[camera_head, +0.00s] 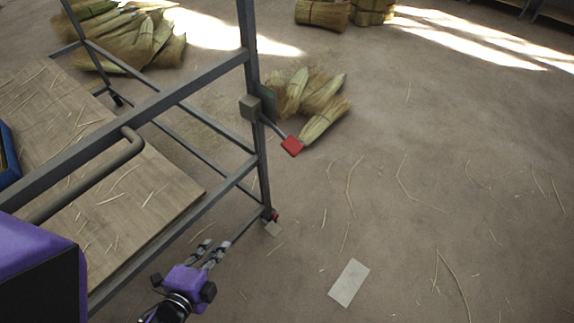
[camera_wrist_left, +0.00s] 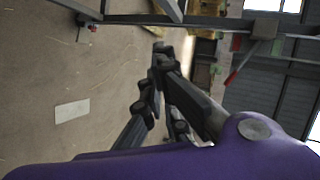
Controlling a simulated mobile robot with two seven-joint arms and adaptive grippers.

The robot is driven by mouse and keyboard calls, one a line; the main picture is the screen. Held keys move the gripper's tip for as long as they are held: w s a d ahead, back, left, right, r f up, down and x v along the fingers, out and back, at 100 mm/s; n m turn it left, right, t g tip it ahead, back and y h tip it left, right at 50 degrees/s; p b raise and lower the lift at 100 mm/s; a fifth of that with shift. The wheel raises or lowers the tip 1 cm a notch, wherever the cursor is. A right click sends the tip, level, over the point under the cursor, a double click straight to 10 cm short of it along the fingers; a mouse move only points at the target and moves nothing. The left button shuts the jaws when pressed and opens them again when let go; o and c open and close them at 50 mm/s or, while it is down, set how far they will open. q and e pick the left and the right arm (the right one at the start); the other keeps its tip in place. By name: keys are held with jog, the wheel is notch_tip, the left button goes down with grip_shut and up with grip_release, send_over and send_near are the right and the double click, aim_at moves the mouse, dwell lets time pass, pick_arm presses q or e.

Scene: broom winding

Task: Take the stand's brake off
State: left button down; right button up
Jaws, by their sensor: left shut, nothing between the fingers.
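The stand (camera_head: 205,78) is a grey metal frame at the left of the head view. A grey box on its front post carries a lever with a red tip (camera_head: 291,146), pointing down and to the right. A small red part (camera_head: 274,215) sits at the foot of that post, beside a pale block; a small red part (camera_wrist_left: 93,27) also shows in the left wrist view, top left. I cannot tell which part is the brake. My left gripper (camera_head: 209,252) is shut and empty, low near the foot and apart from it. Its dark fingers (camera_wrist_left: 158,75) fill the wrist view's middle. My right gripper is not in view.
A wooden board (camera_head: 150,210) with loose straws lies at the left within the frame. Straw bundles (camera_head: 315,98) lie behind the post, with more (camera_head: 140,40) at the back left. A pale card (camera_head: 348,283) lies on the floor. The floor at the right is mostly clear.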

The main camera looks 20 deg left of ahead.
aim_at(292, 146)
pick_arm(q)
jog(key=w+d+m+t+h+b, duration=0.2)
jog(key=w+m+t+h+b, duration=0.3)
jog(key=w+m+b, duration=1.4)
jog(key=w+m+h, duration=0.3)
jog(key=m+h, duration=0.1)
jog(key=m, duration=0.8)
jog(key=shift+w+r+h, duration=0.15)
jog(key=shift+w+h, duration=0.2)
jog(key=shift+h, duration=0.05)
jog(key=w+d+r+p, duration=0.1)
jog(key=w+d+r, duration=0.4)
jog(key=w, duration=0.3)
jog(key=shift+d+r+p, duration=0.3)
jog(key=shift+d+r, duration=0.05)
jog(key=shift+r, duration=0.1)
